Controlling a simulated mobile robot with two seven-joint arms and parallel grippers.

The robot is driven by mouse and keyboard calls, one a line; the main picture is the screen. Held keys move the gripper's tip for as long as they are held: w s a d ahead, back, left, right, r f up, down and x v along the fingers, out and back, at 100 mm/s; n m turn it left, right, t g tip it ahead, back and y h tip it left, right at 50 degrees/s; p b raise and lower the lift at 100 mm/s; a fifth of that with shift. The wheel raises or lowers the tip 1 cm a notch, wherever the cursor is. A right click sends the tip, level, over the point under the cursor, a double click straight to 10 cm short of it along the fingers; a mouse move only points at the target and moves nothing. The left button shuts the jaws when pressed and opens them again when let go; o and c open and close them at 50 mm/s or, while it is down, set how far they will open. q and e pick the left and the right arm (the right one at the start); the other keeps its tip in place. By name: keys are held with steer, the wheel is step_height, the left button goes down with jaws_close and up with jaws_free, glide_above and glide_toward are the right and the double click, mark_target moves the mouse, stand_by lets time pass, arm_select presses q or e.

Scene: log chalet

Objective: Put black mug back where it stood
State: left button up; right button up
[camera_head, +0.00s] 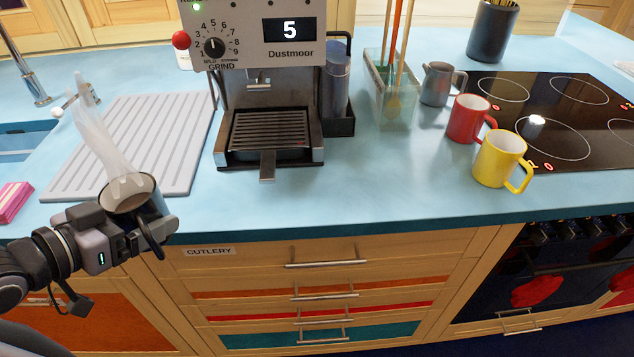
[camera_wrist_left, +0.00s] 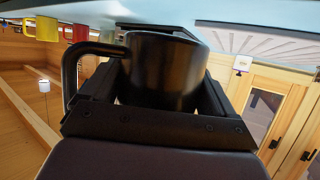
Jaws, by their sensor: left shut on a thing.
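The black mug (camera_head: 153,213) is in my left gripper (camera_head: 143,222), at the lower left of the head view. It looks about upright, with a brownish drink inside and pale steam rising from it. Its handle points down and to the right, towards the counter front. In the left wrist view the black mug (camera_wrist_left: 165,72) sits between both fingers of the left gripper (camera_wrist_left: 150,108), with its handle on the left. The mug is near the counter's front edge, in front of the drainboard. My right gripper is not in view.
A coffee machine (camera_head: 268,95) stands right of the grey ribbed drainboard (camera_head: 180,150). A red mug (camera_head: 466,120), a yellow mug (camera_head: 493,160) and a grey jug (camera_head: 437,83) stand by the black hob (camera_head: 570,125). The blue worktop (camera_head: 370,180) is clear between machine and mugs.

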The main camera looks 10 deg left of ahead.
arm_select(q)
steer(key=shift+s+d+n+y, duration=0.1)
steer(key=shift+d+n+y, duration=0.2)
steer(key=shift+d, duration=0.3)
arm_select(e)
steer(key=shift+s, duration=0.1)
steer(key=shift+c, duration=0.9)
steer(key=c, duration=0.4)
arm_select(q)
steer(key=w+d+f+n+y, duration=0.1)
steer(key=w+d+y, duration=0.1)
steer(key=d, duration=0.3)
steer(key=w+d+f+n+t+y, duration=0.1)
steer(key=w+d+n, duration=0.1)
steer(key=d, duration=0.3)
steer(key=shift+w+f+y, duration=0.3)
steer(key=shift+w+y, duration=0.1)
steer(key=shift+w, duration=0.05)
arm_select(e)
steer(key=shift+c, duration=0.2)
arm_select(q)
steer(key=shift+d, duration=0.1)
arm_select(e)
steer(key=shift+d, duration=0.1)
